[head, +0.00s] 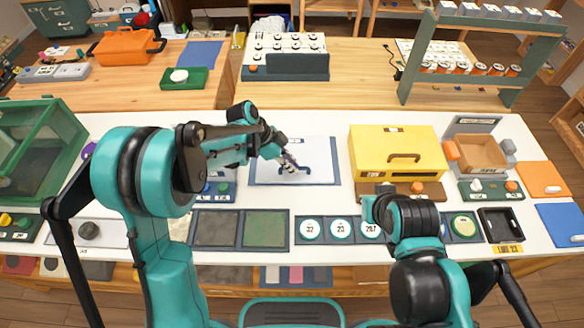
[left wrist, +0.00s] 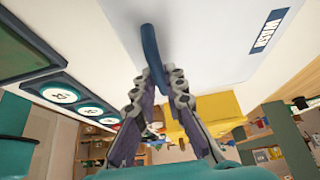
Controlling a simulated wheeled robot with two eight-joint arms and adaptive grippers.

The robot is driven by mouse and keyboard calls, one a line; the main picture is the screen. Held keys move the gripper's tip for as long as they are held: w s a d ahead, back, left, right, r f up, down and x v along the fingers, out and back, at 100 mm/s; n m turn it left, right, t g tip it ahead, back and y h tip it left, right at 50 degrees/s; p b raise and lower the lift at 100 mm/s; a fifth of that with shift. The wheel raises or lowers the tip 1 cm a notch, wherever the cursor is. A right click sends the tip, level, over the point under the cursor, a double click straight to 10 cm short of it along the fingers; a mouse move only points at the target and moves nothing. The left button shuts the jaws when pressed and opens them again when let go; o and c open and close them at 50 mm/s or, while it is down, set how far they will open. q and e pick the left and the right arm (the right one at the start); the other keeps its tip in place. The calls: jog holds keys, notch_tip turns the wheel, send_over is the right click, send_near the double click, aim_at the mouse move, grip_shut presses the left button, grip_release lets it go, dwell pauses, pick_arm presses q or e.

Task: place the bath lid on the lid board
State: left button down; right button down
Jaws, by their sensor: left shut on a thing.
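My left gripper (head: 290,163) is over the pale board with a blue border (head: 322,173) in the middle of the white table. In the left wrist view the same gripper (left wrist: 158,78) is shut on a slim dark blue bar (left wrist: 150,45), which looks like the handle of the bath lid. The lid's body cannot be told apart clearly from the pale panel (left wrist: 215,50) with a blue label below the bar. Whether the two touch is unclear. My right arm's hand (head: 376,208) is at the front right of the board; its fingers are hidden.
A yellow box (head: 425,150) with a handle stands right of the board. Dark square panels (head: 265,229) and a row of round numbered dials (head: 341,229) lie along the front. A green bin (head: 40,140) is at the far left. An orange-brown tray (head: 480,152) stands at the right.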

pick_arm(q)
jog(key=shift+f, duration=0.2)
jog(key=c, duration=1.6)
grip_release()
jog(key=shift+r, duration=0.1)
jog(key=shift+r, duration=0.1)
jog(key=shift+a+r, duration=0.15)
jog(key=shift+r, duration=0.15)
jog(key=p+v, duration=0.4)
jog(key=v, duration=0.7)
jog(key=shift+s+a+r, duration=0.1)
jog(key=shift+a+r, duration=0.05)
jog(key=shift+r, duration=0.1)
